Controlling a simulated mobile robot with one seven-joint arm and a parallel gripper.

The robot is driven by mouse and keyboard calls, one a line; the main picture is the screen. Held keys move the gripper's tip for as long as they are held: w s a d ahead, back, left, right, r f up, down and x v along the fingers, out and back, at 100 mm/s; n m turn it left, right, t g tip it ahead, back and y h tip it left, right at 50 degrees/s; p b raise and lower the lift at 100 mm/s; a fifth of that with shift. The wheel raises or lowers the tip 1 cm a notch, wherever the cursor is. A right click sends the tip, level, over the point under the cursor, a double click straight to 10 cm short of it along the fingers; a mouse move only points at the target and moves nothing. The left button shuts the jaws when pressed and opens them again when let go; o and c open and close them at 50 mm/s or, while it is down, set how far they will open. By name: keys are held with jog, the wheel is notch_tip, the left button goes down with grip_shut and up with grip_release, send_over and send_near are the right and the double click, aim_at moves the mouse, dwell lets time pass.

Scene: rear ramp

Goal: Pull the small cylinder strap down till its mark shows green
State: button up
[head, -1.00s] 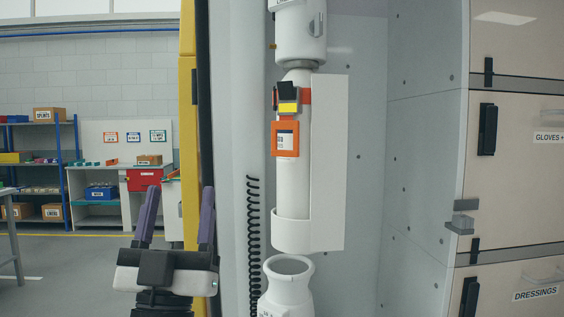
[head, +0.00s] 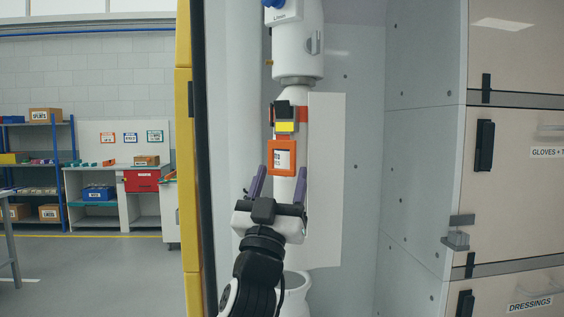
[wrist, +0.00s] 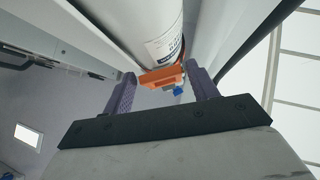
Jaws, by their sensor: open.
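The small white cylinder (head: 291,205) stands upright against a white back plate. Below the buckle is a yellow mark (head: 285,127); no green shows there. My gripper (head: 281,174) is open just below the loop, one purple finger on each side. In the wrist view the orange loop (wrist: 161,76) shows between the fingertips, apparently not gripped.
A large white cylinder (head: 297,50) is above and another white neck (head: 296,281) below. A white panel (head: 325,230) stands close on the right. Drawers (head: 520,180) are farther right. A yellow door edge (head: 184,120) is at the left, with a workshop beyond.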

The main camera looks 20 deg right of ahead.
jog(key=shift+x, duration=0.9)
jog(key=shift+c, duration=0.2)
jog(key=c, duration=1.1)
notch_tip(320, 180, down, 5)
jog(key=b, duration=0.3)
jog(key=shift+f+b, duration=0.15)
jog(key=shift+b, duration=0.15)
jog(key=o, duration=1.1)
jog(key=shift+o, duration=0.2)
